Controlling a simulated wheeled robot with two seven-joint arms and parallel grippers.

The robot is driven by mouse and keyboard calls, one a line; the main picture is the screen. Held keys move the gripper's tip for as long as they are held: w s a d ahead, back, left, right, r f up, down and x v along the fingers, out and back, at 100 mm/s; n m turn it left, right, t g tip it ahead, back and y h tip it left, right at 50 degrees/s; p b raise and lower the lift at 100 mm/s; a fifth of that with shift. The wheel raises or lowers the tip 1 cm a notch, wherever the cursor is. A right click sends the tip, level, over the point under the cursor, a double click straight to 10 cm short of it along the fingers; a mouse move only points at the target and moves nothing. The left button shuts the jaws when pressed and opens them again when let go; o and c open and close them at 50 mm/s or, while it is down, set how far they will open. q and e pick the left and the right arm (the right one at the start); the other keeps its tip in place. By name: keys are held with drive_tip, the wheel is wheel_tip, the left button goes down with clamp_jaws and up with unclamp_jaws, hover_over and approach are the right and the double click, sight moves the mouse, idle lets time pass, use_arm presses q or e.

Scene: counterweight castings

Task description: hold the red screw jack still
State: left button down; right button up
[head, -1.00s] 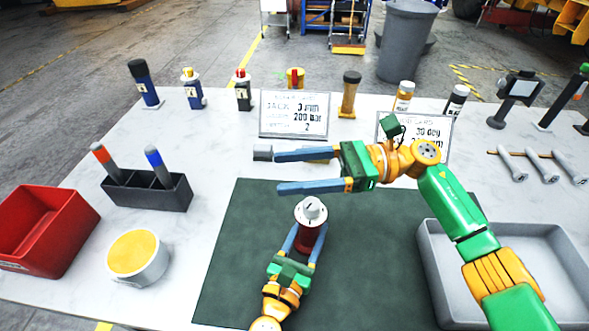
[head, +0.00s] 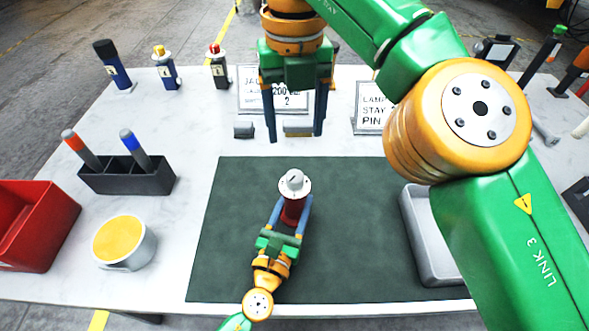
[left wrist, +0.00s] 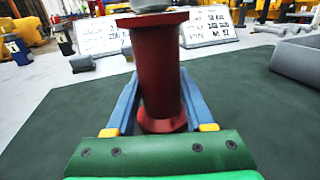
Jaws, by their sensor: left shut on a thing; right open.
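The red screw jack (head: 292,211) stands upright on the dark green mat (head: 235,215), with a pale round top. My left gripper (head: 290,217) is shut on its red body, one blue finger on each side. In the left wrist view the jack's red flanged body (left wrist: 158,75) fills the middle between the fingers; its top is cut off by the frame. My right gripper (head: 297,135) is open and empty, fingers pointing down, above the table behind the jack and apart from it.
A grey block (head: 244,130) lies behind the mat, near two printed signs (head: 262,98). A black holder with two markers (head: 128,180), a yellow-topped tub (head: 124,243) and a red bin (head: 30,225) are left. A grey tray (head: 428,240) is right, partly behind my right arm.

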sight(295, 176)
wheel_tip(295, 176, down, 12)
drive_tip(key=shift+r, duration=0.25)
clamp_jaws()
